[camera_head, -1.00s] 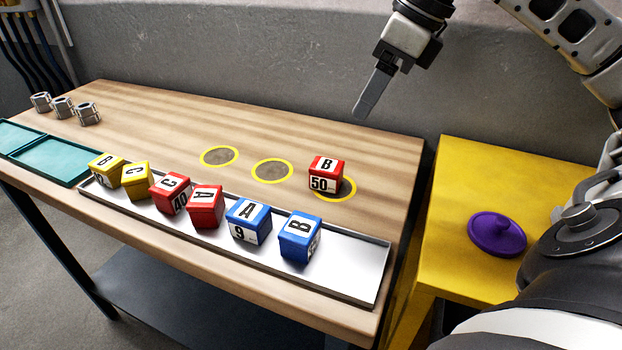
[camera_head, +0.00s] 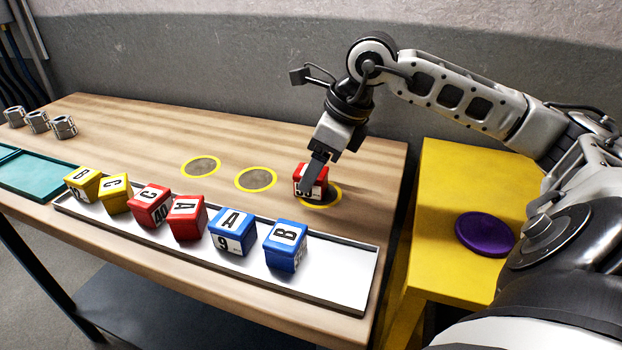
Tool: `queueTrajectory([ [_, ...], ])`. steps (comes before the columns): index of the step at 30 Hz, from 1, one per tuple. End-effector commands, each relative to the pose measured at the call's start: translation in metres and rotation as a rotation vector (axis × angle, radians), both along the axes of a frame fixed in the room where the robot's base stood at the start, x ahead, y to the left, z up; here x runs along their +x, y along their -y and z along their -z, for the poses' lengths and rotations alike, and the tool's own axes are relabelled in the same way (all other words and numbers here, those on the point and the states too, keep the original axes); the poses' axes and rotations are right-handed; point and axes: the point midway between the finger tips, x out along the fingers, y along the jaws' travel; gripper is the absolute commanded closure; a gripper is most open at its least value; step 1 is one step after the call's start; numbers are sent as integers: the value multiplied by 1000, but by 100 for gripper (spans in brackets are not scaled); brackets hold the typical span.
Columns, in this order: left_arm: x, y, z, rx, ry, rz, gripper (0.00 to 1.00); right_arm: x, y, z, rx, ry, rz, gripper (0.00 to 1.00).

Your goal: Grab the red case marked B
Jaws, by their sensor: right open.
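The red case marked B (camera_head: 322,174) stands at the rightmost yellow ring (camera_head: 333,201) on the wooden table. My right gripper (camera_head: 306,184) has come down over it. A dark finger shows in front of the case's near face and hides its letter and much of its number. The jaws are open, and I cannot tell whether they touch the case. The far finger is hidden. My left gripper is out of view.
A metal tray (camera_head: 345,283) along the table's front edge holds yellow, red and blue cases, including a blue B case (camera_head: 286,247). Two other yellow rings (camera_head: 256,179) are empty. A purple disc (camera_head: 484,234) lies on a yellow cabinet (camera_head: 440,200) at the right.

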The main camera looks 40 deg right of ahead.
Motion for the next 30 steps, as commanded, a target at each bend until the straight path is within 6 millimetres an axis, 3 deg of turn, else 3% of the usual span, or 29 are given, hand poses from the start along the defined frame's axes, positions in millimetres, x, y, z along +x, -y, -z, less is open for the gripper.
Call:
queueTrajectory([
  [6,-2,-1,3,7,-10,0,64,8,-5,21,1,1,0,35],
  [13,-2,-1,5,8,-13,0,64,8,-4,23,0,1,0,35],
  [14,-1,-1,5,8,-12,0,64,8,-4,23,0,1,0,40],
  [19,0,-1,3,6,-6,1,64,8,-4,23,0,1,0,87],
  [30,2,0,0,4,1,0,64,9,-4,19,0,4,1,87],
])
